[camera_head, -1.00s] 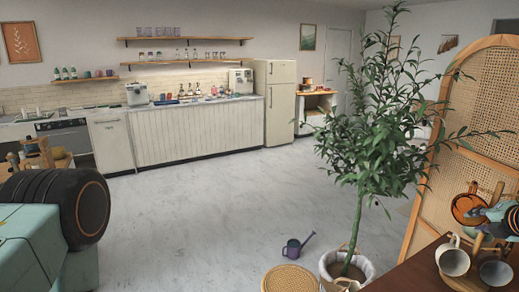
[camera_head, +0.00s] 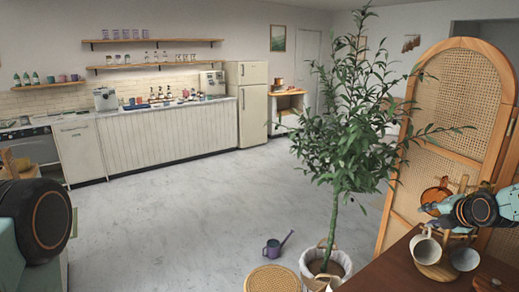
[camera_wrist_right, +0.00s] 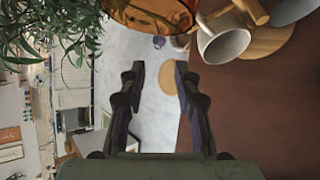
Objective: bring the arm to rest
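My right gripper (camera_head: 428,208) shows in the head view at the right, above the dark brown table and near the cups. In the right wrist view its two fingers (camera_wrist_right: 158,72) are spread apart with nothing between them, only the floor showing beyond. A white cup (camera_head: 426,249) on a round wooden piece stands below the gripper; a cup also shows in the wrist view (camera_wrist_right: 224,42), to the right of the fingers. My left gripper is not in view; only dark and teal parts of my own body show at the left edge.
An orange-brown rounded object (camera_head: 434,196) is close to the right gripper. A potted tree (camera_head: 345,160) stands left of the table, before a rattan screen (camera_head: 440,100). A watering can (camera_head: 274,248) and round stool (camera_head: 272,279) are on the floor.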

